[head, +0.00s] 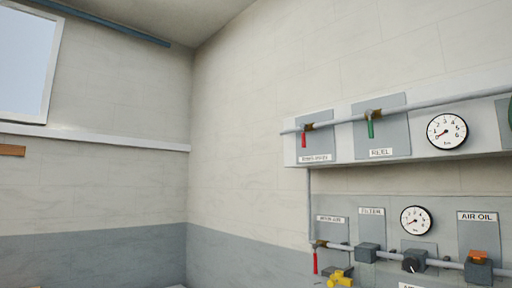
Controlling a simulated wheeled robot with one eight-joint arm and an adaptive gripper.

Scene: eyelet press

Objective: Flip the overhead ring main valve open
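High on the right wall, an upper grey panel carries a horizontal pipe (340,121). A brass valve with a red lever (304,139) sits on it at the left; its label is too small to read surely. The red lever hangs straight down, across the pipe. To its right, a valve with a green lever (370,128) also hangs down, above a label reading REEL. I cannot tell for sure which valve is the ring main valve. My gripper is not in view.
A gauge (447,131) is right of the green lever. Below the white shelf-like ledge (400,155) run a lower pipe, another red lever (315,262), a yellow fitting (340,277), a second gauge (415,220) and an AIR-OIL unit (478,268).

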